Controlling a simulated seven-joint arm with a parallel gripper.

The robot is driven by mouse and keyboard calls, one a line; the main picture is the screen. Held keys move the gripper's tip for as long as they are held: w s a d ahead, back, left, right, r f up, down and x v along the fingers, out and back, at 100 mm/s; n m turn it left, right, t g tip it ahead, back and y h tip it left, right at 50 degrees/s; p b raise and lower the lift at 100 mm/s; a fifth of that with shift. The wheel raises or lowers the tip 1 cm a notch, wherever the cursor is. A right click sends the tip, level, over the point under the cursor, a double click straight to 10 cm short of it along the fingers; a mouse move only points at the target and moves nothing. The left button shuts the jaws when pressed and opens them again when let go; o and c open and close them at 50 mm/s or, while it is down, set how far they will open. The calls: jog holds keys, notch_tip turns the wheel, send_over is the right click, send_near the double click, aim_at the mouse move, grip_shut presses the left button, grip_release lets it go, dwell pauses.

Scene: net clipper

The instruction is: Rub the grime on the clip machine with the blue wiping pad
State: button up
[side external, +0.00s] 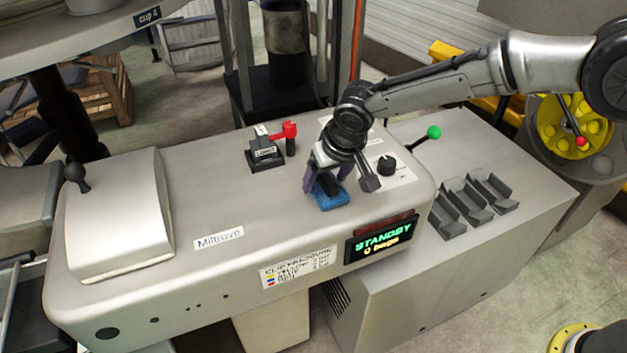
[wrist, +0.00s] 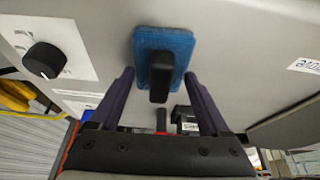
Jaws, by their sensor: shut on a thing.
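The blue wiping pad (side external: 334,202) is at the top of the grey clip machine (side external: 215,190), near its front edge above the display. It appears to lie against the surface. My gripper (side external: 327,180) is shut on the pad, with its purple fingers on either side of the black handle. In the wrist view the blue pad (wrist: 146,41) and its black handle (wrist: 162,76) show between the fingertips of my gripper (wrist: 160,73). I cannot make out any grime in either view; the pad and fingers hide the surface under them.
A black dial (side external: 387,165) stands right of the pad. A red lever (side external: 284,131) on a black block is behind left. The STANDBY display (side external: 382,240) is on the front. A green-knobbed lever (side external: 432,133) rises at the right.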

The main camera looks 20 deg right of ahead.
jog(key=shift+d, duration=0.9)
jog(key=shift+a, duration=5.3)
notch_tip(320, 180, up, 8)
jog(key=shift+r, duration=0.1)
